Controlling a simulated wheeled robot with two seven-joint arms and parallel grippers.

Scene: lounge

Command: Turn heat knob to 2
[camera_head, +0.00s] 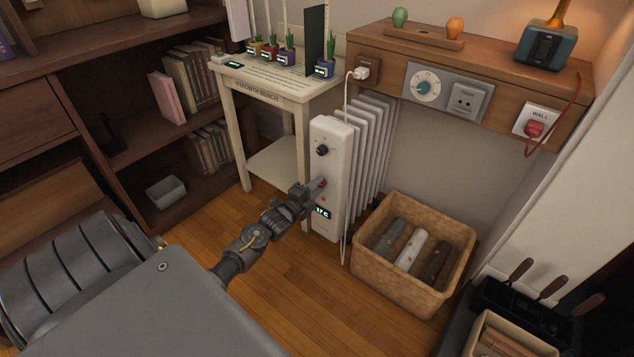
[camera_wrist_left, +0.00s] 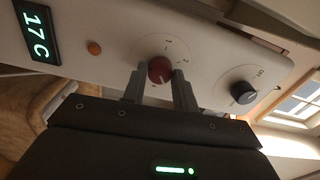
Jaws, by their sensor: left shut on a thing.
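The white radiator heater (camera_head: 330,140) stands upright on the floor below the wooden shelf. Its front panel also shows in the left wrist view (camera_wrist_left: 110,30). A red knob (camera_wrist_left: 160,70) with printed numbers around it sits between the fingers of my left gripper (camera_wrist_left: 160,88), which is shut on it. In the head view the left gripper (camera_head: 319,184) reaches the panel and mostly hides this knob. A black knob (camera_head: 322,150) is higher on the panel; in the wrist view it is to the right (camera_wrist_left: 243,92). The display (camera_wrist_left: 38,35) reads 17 C. My right gripper is not in view.
A wicker basket (camera_head: 375,271) with logs stands right of the heater. A white bench (camera_head: 275,88) with small potted plants is behind left. A white cable (camera_head: 345,200) hangs along the heater front. The wooden shelf (camera_head: 390,65) has a dial and sockets. Wood floor is clear in front.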

